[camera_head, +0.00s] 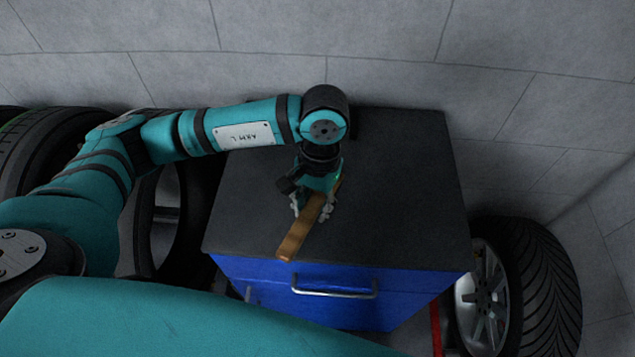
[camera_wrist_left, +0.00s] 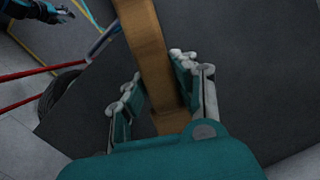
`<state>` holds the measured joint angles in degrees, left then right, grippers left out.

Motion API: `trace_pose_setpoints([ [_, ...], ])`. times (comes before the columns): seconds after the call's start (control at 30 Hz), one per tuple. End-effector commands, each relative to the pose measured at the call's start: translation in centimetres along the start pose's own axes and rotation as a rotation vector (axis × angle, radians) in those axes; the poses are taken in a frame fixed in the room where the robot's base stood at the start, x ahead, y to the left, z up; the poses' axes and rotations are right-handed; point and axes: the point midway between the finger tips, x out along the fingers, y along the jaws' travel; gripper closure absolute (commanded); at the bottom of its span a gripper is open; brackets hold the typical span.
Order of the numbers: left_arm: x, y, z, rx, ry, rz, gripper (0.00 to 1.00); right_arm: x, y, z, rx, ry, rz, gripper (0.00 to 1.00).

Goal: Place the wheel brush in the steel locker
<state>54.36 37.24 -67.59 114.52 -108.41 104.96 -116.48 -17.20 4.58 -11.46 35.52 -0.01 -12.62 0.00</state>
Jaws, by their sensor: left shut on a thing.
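The wheel brush shows as a long brown wooden handle (camera_head: 300,230) over the dark top of a blue cabinet. My left gripper (camera_head: 313,208) is shut on this handle, one finger on each side. The handle also runs up between the fingers of the left gripper (camera_wrist_left: 158,98) in the left wrist view, where the brush (camera_wrist_left: 146,40) leaves the top of the frame. No bristles can be made out. I see no locker that I can identify for sure; the blue cabinet (camera_head: 330,278) has a drawer front with a silver handle. My right gripper shows small at the top left (camera_wrist_left: 58,14) of the left wrist view.
A tyre with a silver rim (camera_head: 520,290) stands right of the cabinet. More dark tyres (camera_head: 40,150) stand at the left behind my arm. A grey block wall (camera_head: 400,40) closes off the back. The dark cabinet top (camera_head: 400,190) is clear around the brush.

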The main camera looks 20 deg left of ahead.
Motion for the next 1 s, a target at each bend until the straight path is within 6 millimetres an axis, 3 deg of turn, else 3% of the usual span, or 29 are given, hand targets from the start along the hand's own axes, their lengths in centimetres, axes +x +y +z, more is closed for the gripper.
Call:
trace_pose_setpoints([
  [0.13,-0.4,-1.2,-2.7,-0.004,-0.002,0.001,1.00,-1.4,0.0,-0.2,0.000,0.001,0.000,0.60],
  [0.4,-0.1,-2.1,-4.9,-0.001,-0.004,0.002,1.00,-2.5,0.0,-0.3,0.000,0.001,0.000,0.60],
  [0.63,3.0,-2.0,-5.2,0.002,-0.002,0.001,1.00,-4.0,0.1,-0.4,0.000,0.000,0.000,0.60],
  [1.0,3.6,-2.0,-5.4,0.002,0.000,0.001,1.00,-3.4,0.0,-0.3,0.001,0.000,0.000,0.60],
])
